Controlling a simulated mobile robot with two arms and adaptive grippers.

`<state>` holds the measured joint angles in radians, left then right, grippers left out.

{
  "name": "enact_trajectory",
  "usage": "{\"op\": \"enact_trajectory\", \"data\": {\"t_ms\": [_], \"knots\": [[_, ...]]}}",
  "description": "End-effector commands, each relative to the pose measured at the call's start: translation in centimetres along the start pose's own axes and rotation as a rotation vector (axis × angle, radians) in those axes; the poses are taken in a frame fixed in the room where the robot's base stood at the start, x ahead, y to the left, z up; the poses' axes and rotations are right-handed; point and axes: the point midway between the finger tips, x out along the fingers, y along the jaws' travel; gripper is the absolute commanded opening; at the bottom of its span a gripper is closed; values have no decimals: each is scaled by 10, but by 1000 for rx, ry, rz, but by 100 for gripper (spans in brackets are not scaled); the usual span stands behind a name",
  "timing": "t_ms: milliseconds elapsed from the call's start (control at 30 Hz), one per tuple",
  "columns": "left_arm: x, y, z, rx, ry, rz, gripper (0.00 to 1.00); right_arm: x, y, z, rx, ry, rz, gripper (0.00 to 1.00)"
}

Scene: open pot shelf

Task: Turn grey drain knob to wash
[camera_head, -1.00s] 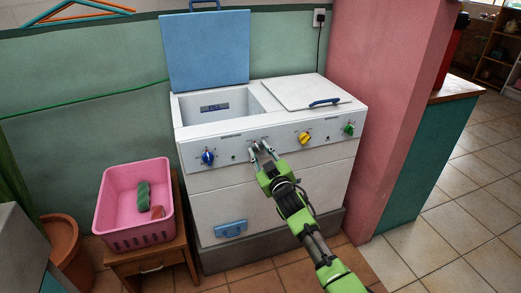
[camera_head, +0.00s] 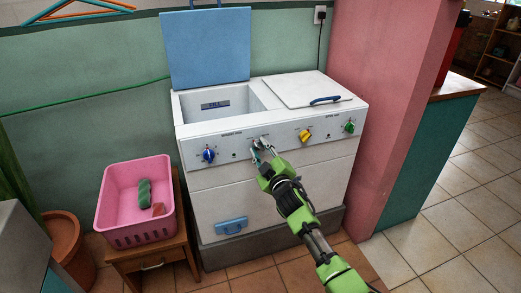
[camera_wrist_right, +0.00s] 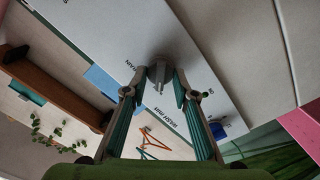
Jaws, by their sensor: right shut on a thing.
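The white twin-tub washing machine (camera_head: 228,213) stands against the green wall, with its knob panel facing me. The grey drain knob (camera_wrist_right: 159,74) sits on the panel between the fingers of my right gripper (camera_wrist_right: 159,90) in the wrist view, with printed labels around it. In the head view my right gripper (camera_head: 261,149) reaches the panel from below right and is shut on this knob, which the fingers mostly hide. The exact pointing of the knob is hard to read. My left gripper is not in view.
A blue knob (camera_head: 208,155) is left on the panel; a yellow knob (camera_head: 305,135) and a green knob (camera_head: 349,127) are right. The blue lid (camera_head: 208,48) stands open. A pink basket (camera_head: 125,236) sits on a wooden stool at left. A pink pillar (camera_head: 373,110) borders the right.

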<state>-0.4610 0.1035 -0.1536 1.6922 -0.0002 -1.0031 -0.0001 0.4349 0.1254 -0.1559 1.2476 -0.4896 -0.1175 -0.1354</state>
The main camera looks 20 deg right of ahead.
Motion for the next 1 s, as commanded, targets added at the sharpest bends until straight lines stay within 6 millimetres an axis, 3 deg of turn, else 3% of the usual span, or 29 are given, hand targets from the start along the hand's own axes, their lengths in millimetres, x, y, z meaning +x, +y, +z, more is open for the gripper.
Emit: {"op": "enact_trajectory", "data": {"t_ms": [167, 200, 267, 667, 867, 1000], "knots": [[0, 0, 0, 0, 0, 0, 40, 0, 0, 0, -3, 0, 0, 5], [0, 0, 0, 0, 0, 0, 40, 0, 0, 0, -3, 0, 0, 29], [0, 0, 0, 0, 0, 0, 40, 0, 0, 0, -2, 0, 0, 42], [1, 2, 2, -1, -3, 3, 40, -3, 0, 1, 0, -1, 0, 42], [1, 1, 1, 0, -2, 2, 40, -24, 0, 1, -2, 0, 0, 42], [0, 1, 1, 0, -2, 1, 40, -50, -2, 2, -1, -1, -2, 42]]}}
